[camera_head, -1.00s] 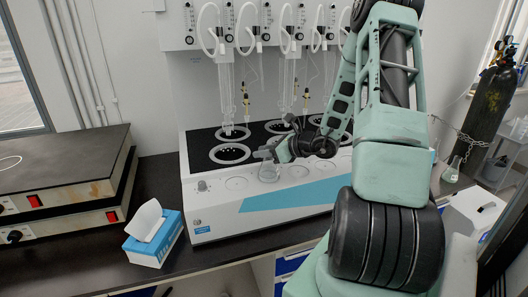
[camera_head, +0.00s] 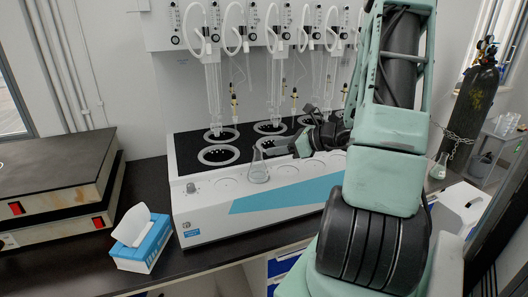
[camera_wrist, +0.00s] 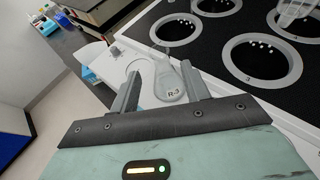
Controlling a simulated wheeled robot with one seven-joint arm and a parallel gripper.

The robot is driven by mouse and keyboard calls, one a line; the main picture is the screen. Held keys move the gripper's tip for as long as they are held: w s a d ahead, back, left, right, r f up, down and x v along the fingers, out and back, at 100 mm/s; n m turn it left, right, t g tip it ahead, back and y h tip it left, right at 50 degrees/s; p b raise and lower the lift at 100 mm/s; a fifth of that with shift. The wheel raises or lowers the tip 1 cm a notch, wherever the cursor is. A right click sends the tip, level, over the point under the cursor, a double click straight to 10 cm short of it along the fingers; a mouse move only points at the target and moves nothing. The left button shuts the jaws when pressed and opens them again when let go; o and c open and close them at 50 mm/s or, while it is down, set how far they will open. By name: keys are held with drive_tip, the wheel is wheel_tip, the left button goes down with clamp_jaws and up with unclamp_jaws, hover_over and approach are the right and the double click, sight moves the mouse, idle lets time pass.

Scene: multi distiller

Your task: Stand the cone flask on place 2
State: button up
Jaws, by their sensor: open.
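The clear cone flask (camera_head: 258,170) stands upright on the white front ledge of the distiller (camera_head: 205,205), on or over the second round mark from the left. My gripper (camera_head: 272,150) is just to its right, its fingers pointing at the flask. In the wrist view the flask (camera_wrist: 168,88), with dark lettering on its side, shows between and beyond the fingertips of my open gripper (camera_wrist: 160,72). Neither finger appears to press on it. A faint round mark (camera_wrist: 140,68) lies to its left. I cannot read which number belongs to the mark under the flask.
Black ringed heater wells (camera_head: 219,155) lie behind the ledge, with glass tubes (camera_head: 213,90) hanging above. A tissue box (camera_head: 142,242) and stacked hot plates (camera_head: 60,190) are at left.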

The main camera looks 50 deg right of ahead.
drive_tip(key=a+r+n+g+y, duration=0.1)
drive_tip(key=a+n+g+y, duration=0.2)
drive_tip(key=a+n+g, duration=0.7)
drive_tip(key=a+n+y, duration=0.3)
drive_tip(key=a+n, duration=0.3)
drive_tip(key=a, duration=1.1)
drive_tip(key=s+a+n+g+h, duration=0.1)
drive_tip(key=s+a+n+h, duration=0.3)
drive_tip(key=s+a+n, duration=0.3)
drive_tip(key=s+a+r+n+g+h, duration=0.1)
drive_tip(key=s+a+n+h, duration=0.3)
drive_tip(key=n, duration=1.4)
drive_tip(key=s+a+g, duration=0.1)
drive_tip(key=s+a, duration=0.3)
drive_tip(key=a, duration=0.3)
drive_tip(key=shift+a, duration=0.3)
drive_tip(key=shift+s, duration=0.1)
